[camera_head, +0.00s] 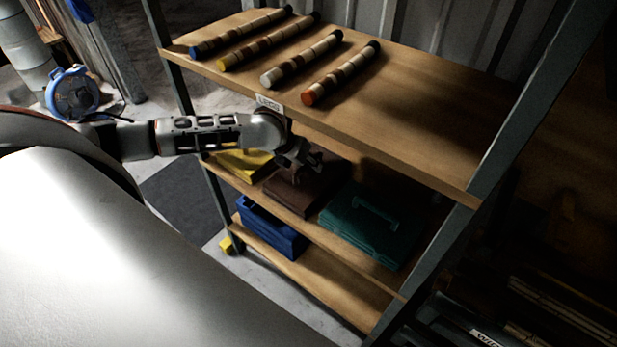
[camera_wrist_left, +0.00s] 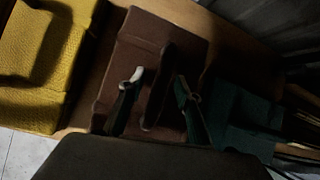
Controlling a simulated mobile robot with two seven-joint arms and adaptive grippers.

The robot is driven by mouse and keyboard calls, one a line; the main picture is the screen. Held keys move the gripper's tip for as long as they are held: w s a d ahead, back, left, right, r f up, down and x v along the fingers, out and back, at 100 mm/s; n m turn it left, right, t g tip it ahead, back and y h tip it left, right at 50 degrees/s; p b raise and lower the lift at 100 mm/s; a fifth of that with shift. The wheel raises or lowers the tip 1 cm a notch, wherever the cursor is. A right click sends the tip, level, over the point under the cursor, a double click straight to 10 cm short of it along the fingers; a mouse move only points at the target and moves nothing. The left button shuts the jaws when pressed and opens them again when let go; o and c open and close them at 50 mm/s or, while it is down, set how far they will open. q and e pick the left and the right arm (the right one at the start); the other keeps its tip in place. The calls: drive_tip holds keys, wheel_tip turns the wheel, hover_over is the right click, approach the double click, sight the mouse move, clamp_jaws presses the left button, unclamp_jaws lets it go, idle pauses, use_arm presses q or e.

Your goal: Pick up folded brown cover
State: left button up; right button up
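The folded brown cover (camera_head: 318,188) lies on the middle shelf, between a yellow folded item and a green case. In the left wrist view the brown cover (camera_wrist_left: 190,40) has a raised ridge or handle-like fold in its middle. My left gripper (camera_head: 298,163) reaches in under the top shelf, just above the cover. In the left wrist view its two fingers (camera_wrist_left: 159,78) are apart, one on each side of the raised fold. I cannot tell whether they touch it. My right gripper is in neither view.
The top shelf (camera_head: 400,115) is close above my left gripper and bears several banded rods. The yellow item (camera_head: 243,162) and the green case (camera_head: 365,225) flank the cover. A metal post (camera_head: 530,110) bounds the right side.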

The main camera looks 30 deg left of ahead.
use_arm(q)
drive_tip(key=shift+w, duration=0.1)
clamp_jaws()
drive_tip(key=shift+r, duration=0.15)
idle(0.3)
